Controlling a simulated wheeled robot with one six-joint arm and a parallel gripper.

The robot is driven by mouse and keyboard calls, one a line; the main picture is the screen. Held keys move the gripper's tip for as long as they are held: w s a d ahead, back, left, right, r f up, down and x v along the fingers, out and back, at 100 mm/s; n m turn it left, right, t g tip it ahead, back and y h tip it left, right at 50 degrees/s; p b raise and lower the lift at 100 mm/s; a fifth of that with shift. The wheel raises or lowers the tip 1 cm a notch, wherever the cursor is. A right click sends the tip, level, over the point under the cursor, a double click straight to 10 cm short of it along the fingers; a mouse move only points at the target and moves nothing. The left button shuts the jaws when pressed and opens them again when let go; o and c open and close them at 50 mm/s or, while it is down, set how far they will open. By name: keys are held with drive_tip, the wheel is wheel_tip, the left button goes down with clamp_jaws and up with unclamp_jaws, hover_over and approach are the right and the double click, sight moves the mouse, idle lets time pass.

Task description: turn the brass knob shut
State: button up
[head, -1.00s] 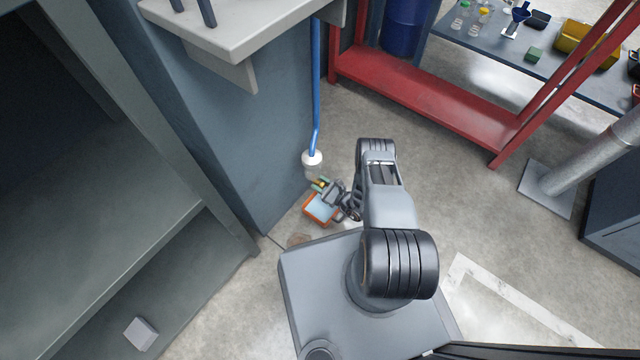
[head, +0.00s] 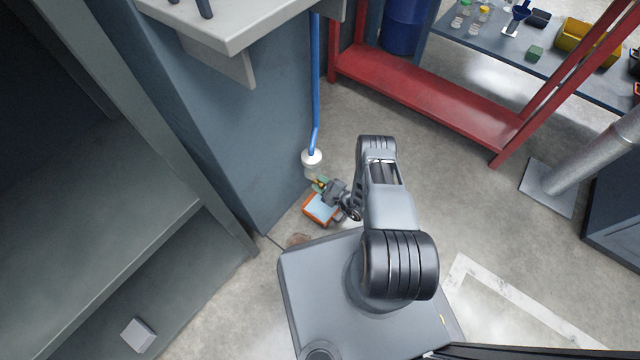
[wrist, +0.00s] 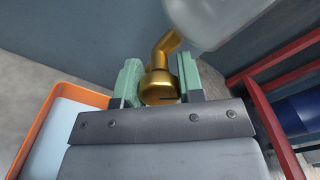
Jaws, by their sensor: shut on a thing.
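The brass knob (wrist: 159,88) sits between the two green fingers of my gripper (wrist: 158,84) in the wrist view. The fingers are shut on it, one on each side. A bent brass spout (wrist: 168,44) rises from behind the knob, beside a translucent bowl (wrist: 204,18). In the head view my gripper (head: 320,184) is low, just below the white-capped bowl (head: 312,160) at the foot of a blue pipe (head: 316,90). The knob is small there and mostly hidden by the fingers.
An orange tray (head: 319,209) with pale blue contents lies on the floor under my gripper; it also shows in the wrist view (wrist: 38,125). A blue-grey cabinet wall (head: 230,120) stands close on the left. A red frame (head: 430,95) stands behind.

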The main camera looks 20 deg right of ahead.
drive_tip(key=n, duration=0.7)
drive_tip(key=shift+s+a+r, duration=0.1)
drive_tip(key=shift+a+r, duration=0.05)
drive_tip(key=shift+a, duration=0.25)
drive_tip(key=shift+d+n, duration=0.2)
drive_tip(key=shift+n, duration=1.4)
drive_tip(key=shift+d+n, duration=0.2)
drive_tip(key=shift+n, duration=0.1)
drive_tip(key=o, duration=0.8)
drive_tip(key=shift+o, duration=0.5)
drive_tip(key=shift+a, duration=0.1)
drive_tip(key=shift+a, duration=0.1)
